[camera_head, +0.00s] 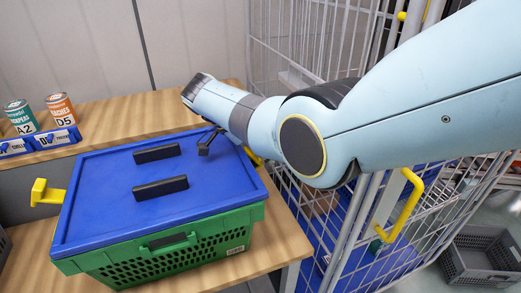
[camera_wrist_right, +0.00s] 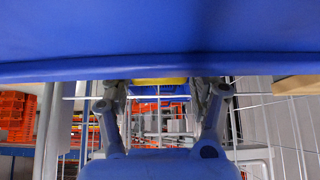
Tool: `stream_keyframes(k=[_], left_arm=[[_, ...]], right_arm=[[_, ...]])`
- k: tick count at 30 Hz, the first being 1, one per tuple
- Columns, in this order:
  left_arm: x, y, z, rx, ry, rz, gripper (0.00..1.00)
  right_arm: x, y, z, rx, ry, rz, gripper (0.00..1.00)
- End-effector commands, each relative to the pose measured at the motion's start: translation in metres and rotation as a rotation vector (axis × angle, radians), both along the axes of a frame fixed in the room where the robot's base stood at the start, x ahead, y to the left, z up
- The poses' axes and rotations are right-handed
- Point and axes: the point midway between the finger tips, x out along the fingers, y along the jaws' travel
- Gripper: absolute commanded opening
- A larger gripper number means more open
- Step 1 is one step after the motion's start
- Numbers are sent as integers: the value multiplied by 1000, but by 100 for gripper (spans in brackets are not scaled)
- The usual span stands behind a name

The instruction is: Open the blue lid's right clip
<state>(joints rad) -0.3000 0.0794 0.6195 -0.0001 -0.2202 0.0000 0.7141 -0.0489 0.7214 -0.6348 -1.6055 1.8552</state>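The blue lid (camera_head: 105,195) lies on a green crate (camera_head: 190,248) on the wooden table. Its left clip (camera_head: 45,192), yellow, sticks outward. The yellow right clip (camera_head: 253,157) shows at the lid's right edge, partly hidden by my right arm. In the right wrist view the yellow clip (camera_wrist_right: 160,81) lies under the lid's blue edge (camera_wrist_right: 80,66), between the spread fingers of my right gripper (camera_wrist_right: 162,92). The right gripper is open; contact with the clip cannot be made out. In the head view a dark gripper part (camera_head: 208,141) shows over the lid. My left gripper is not in view.
Two black handles (camera_head: 160,188) stand on the lid. Cans (camera_head: 62,108) and blue labelled bins (camera_head: 55,138) are at the back left. A wire cage trolley (camera_head: 345,215) with a yellow handle (camera_head: 407,205) stands close right of the table. A grey crate (camera_head: 480,262) is at lower right.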

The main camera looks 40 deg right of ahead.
Motion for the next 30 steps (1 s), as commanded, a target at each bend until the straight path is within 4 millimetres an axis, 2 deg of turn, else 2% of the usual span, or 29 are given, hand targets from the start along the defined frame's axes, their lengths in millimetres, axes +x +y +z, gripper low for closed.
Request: stream_keyframes(k=[8,11,21,25,30], left_arm=[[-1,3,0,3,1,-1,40],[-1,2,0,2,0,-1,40],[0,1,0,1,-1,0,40],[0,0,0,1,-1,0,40],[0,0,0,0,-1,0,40]], right_arm=[[2,4,6,0,-3,1,62],[4,13,18,1,-4,2,62],[13,55,77,2,-3,2,62],[15,64,91,1,-2,1,62],[15,69,97,0,0,0,62]])
